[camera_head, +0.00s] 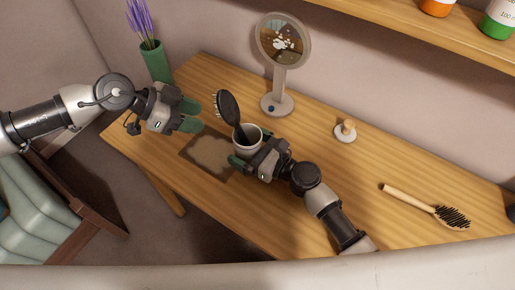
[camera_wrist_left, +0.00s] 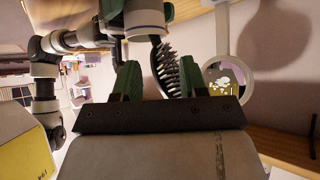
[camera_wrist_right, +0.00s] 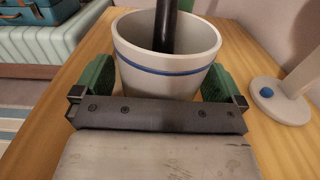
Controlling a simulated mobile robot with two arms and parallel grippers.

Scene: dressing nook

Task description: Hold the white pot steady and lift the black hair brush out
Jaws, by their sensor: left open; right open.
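The white pot (camera_head: 247,150) stands upright on the table; its blue stripe shows in the right wrist view (camera_wrist_right: 140,68). The black hair brush (camera_head: 228,108) leans in the pot, bristle head up and handle inside; the handle's lower end is hidden. My right gripper (camera_head: 252,149) is open, with its green fingers on either side of the pot; I cannot tell if they touch it. My left gripper (camera_head: 188,115) is open and empty, left of the brush head. In the left wrist view the brush bristles (camera_wrist_left: 172,68) appear beyond its fingers.
A round mirror on a stand (camera_head: 278,103) is behind the pot. A green vase with purple flowers (camera_head: 156,62) stands at the back left. A dark-bordered mat (camera_head: 208,155) is beside the pot.

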